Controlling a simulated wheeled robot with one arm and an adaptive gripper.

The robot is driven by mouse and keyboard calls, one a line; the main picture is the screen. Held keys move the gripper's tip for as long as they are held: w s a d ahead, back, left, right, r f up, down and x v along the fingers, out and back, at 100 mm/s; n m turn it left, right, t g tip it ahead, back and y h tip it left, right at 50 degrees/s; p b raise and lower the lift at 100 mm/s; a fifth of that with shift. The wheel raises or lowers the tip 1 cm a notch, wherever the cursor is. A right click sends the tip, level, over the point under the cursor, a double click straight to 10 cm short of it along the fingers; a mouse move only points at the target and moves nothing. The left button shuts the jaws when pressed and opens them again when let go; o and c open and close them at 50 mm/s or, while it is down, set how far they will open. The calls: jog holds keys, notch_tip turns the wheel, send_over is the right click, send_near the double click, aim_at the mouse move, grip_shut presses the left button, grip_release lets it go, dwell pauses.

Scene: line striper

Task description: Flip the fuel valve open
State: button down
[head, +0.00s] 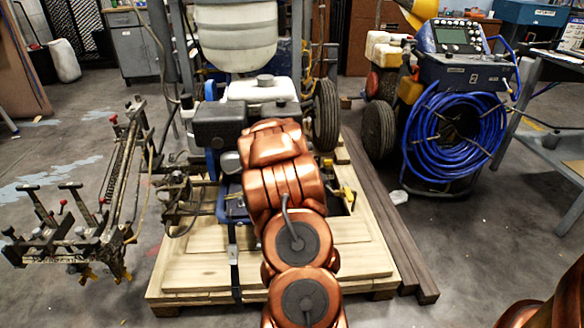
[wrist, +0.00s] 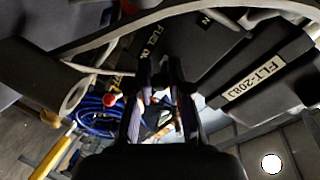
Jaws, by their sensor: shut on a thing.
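The line striper's engine (head: 220,122) sits in the middle of the head view, behind my copper arm. The fuel valve and my gripper are hidden there by the arm. In the wrist view my gripper (wrist: 160,78) has its two dark fingers close together, shut on a small dark part that I take to be the fuel valve's lever (wrist: 160,97). Its exact angle is too dark to tell. A dark panel beside the fingertips carries yellow lettering (wrist: 150,42) that starts with "FUEL".
A dark box with a pale "FLT-208J" label (wrist: 252,82) is close on the right in the wrist view. A grey hose (wrist: 75,92) loops on the left. The striper stands on a wooden pallet (head: 190,270). A blue hose coil (head: 455,130) stands at the right.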

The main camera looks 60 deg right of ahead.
jog(key=shift+s+d+r+n+t+y+p, duration=0.1)
jog(key=shift+s+d+n+t+y+p, duration=0.35)
jog(key=shift+p, duration=0.9)
jog(key=shift+s+r+n+t+y+p, duration=0.1)
jog(key=shift+n+t+y+p, duration=0.6)
jog(key=shift+p, duration=0.6)
jog(key=shift+s+d+r+n+t+y+p, duration=0.1)
jog(key=shift+s+d+n+t+y+p, duration=0.35)
jog(key=shift+p, duration=0.9)
jog(key=n+t+y+p, duration=0.1)
jog(key=p, duration=0.1)
jog(key=n+y+p, duration=0.1)
jog(key=n+t+y+p, duration=0.1)
jog(key=p, duration=0.1)
jog(key=shift+s+d+f+t+p, duration=0.1)
jog(key=shift+d+f+t+p, duration=0.15)
jog(key=shift+d+t+p, duration=0.1)
jog(key=shift+n+y+p, duration=0.45)
jog(key=shift+n+y, duration=0.05)
jog(key=c, duration=1.3)
grip_release()
jog(key=shift+d, duration=0.1)
jog(key=shift+o, duration=1)
jog(key=v, duration=1.2)
jog(key=shift+f, duration=0.2)
